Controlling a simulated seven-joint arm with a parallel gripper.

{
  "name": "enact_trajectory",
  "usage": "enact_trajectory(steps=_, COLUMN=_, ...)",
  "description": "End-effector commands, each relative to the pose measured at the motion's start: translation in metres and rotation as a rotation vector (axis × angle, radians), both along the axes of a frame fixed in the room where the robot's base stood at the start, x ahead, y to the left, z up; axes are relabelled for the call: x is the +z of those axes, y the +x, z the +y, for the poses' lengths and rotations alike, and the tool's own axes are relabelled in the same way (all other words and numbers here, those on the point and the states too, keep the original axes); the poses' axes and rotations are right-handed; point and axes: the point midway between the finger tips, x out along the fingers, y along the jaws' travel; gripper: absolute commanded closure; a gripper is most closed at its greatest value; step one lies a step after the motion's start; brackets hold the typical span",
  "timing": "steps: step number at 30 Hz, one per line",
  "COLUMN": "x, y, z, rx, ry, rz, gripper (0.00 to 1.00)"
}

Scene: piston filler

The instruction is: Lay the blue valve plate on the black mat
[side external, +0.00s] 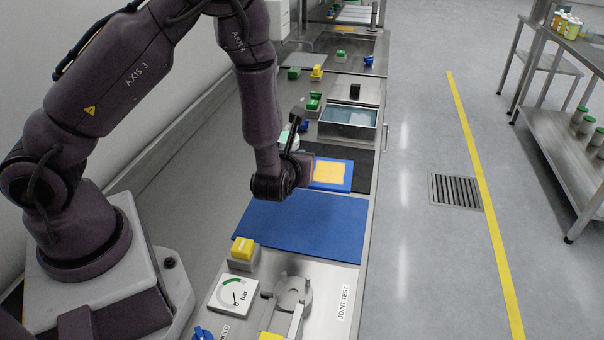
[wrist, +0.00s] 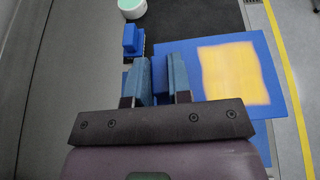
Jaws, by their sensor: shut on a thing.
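My gripper (wrist: 161,75) is shut on a blue piece, which I take for the blue valve plate (wrist: 160,77). Only a narrow upright part of it shows between the two fingers in the wrist view; its lower part is hidden. In the side external view my gripper's fingers are hidden behind my wrist. The black mat (wrist: 204,16) is ahead of the gripper in the wrist view; it also shows in the side external view (side external: 361,172). A flat blue panel with a yellow-orange patch (wrist: 233,75) is right of the fingers, overlapping the mat in view; I cannot tell whether it joins the held piece.
A blue block (wrist: 131,41) and a mint-topped round container (wrist: 131,8) stand left of the black mat. A wide blue mat (side external: 305,232) lies in front, clear. A metal basin (side external: 348,122) is behind. A yellow block (side external: 243,249) and gauge (side external: 237,293) are nearer.

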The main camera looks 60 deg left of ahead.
Motion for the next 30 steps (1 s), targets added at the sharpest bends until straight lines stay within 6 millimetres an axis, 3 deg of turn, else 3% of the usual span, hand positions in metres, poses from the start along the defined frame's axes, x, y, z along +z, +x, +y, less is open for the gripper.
enact_trajectory(steps=6, x=0.026, y=-0.001, z=0.042, rx=-0.031, ry=0.002, rz=-0.009, gripper=1.0)
enact_trajectory(steps=11, x=0.029, y=0.004, z=0.057, rx=-0.047, ry=0.001, rz=-0.005, gripper=1.0)
enact_trajectory(steps=23, x=-0.011, y=0.087, z=0.084, rx=-0.05, ry=0.002, rz=-0.004, gripper=1.0)
enact_trajectory(steps=30, x=-0.051, y=0.117, z=0.093, rx=-0.05, ry=0.001, rz=-0.004, gripper=1.0)
